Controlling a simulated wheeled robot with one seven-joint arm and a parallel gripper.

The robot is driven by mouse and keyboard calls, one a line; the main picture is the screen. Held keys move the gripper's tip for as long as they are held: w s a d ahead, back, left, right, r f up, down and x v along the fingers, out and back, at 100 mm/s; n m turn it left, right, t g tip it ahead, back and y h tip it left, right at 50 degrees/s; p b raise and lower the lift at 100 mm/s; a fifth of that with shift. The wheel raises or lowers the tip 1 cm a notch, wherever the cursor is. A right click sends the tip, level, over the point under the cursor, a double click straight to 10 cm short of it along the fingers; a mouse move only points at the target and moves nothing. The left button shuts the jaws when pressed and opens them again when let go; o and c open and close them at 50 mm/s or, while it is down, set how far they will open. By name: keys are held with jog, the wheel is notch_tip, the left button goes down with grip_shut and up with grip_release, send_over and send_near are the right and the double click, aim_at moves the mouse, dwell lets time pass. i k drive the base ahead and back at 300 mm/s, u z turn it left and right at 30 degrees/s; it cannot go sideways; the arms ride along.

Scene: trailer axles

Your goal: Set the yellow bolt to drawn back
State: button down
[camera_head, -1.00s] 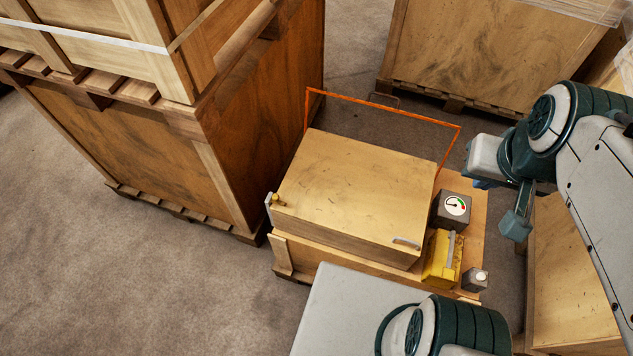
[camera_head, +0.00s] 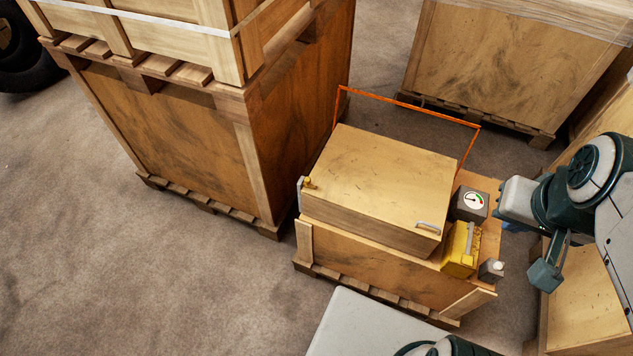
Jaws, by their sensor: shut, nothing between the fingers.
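The yellow bolt (camera_head: 307,183) is a small piece on a pale metal plate at the left corner of a lidded wooden box (camera_head: 385,185). It is too small to tell how far its bar is drawn. My gripper (camera_head: 545,275) is shut and empty. It hangs at the right, beyond the grey latch block and well apart from the bolt, with the whole box between them.
On the box's right side are a dial gauge (camera_head: 470,203), a yellow case (camera_head: 460,250) and a grey block with a white knob (camera_head: 491,270). An orange frame (camera_head: 405,105) stands behind. A tall crate (camera_head: 190,140) is close on the left. Floor at lower left is clear.

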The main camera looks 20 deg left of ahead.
aim_at(307, 180)
jog(key=z, duration=0.25)
jog(key=i, duration=0.2)
jog(key=u, duration=2.35)
jog(key=k, duration=0.6)
jog(key=u, duration=1.05)
jog(key=i, duration=0.75)
jog(key=z, duration=0.5)
jog(key=i, duration=0.85)
jog(key=z, duration=0.95)
